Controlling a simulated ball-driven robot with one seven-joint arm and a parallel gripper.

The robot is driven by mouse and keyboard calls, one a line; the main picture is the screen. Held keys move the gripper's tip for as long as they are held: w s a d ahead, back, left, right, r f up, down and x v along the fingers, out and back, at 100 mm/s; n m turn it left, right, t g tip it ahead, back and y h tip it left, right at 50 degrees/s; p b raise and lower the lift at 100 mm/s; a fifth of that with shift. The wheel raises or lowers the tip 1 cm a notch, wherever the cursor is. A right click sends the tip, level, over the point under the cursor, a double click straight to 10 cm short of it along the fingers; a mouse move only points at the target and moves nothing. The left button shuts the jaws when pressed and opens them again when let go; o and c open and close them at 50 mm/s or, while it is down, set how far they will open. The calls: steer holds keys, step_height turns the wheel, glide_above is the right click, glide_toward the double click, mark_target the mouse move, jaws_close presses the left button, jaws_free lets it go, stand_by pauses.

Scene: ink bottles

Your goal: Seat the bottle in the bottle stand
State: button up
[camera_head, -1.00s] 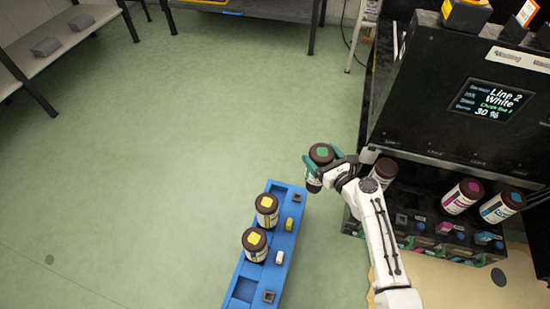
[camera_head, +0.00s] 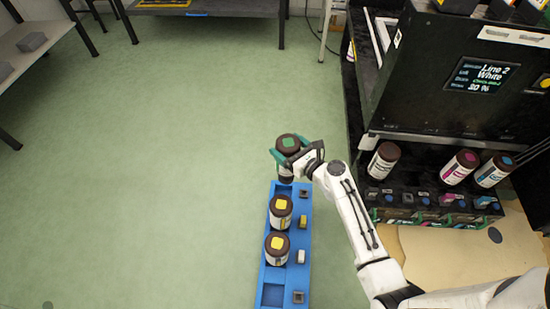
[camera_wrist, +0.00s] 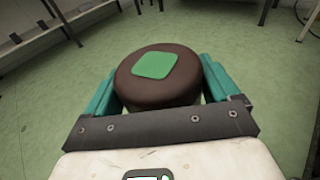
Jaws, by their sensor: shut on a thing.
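My gripper (camera_head: 287,150) is shut on a dark-capped bottle (camera_head: 288,143) with a green square on its lid. The bottle is roughly upright at the far end of the blue stand (camera_head: 307,240); I cannot tell whether its base touches the stand. In the wrist view the brown lid (camera_wrist: 158,92) sits between the teal fingers, and the lower body is hidden. The stand holds two bottles with yellow squares, a farther one (camera_head: 281,211) and a nearer one (camera_head: 277,249). Its near-end pocket (camera_head: 272,294) is empty.
A dark machine (camera_head: 450,95) on the right has a row of bottles, including a white one (camera_head: 383,160), a magenta one (camera_head: 459,167) and a cyan one (camera_head: 493,171). Small blocks line the stand's right side. Green floor is clear to the left.

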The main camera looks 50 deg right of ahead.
mark_target(284, 171)
steer(key=shift+w+a, duration=0.2)
steer(key=shift+w, duration=0.15)
steer(key=shift+s+f+b, duration=0.1)
steer(key=shift+f+b, duration=0.55)
steer(key=shift+b, duration=0.1)
step_height(284, 171, down, 11)
steer(key=b, duration=1.1)
steer(key=shift+r, duration=0.15)
steer(key=shift+r+p, duration=0.15)
steer(key=shift+p, duration=0.3)
steer(key=shift+f, duration=0.2)
steer(key=shift+f+b, duration=0.85)
steer(key=shift+b, duration=0.05)
steer(key=shift+f, duration=0.15)
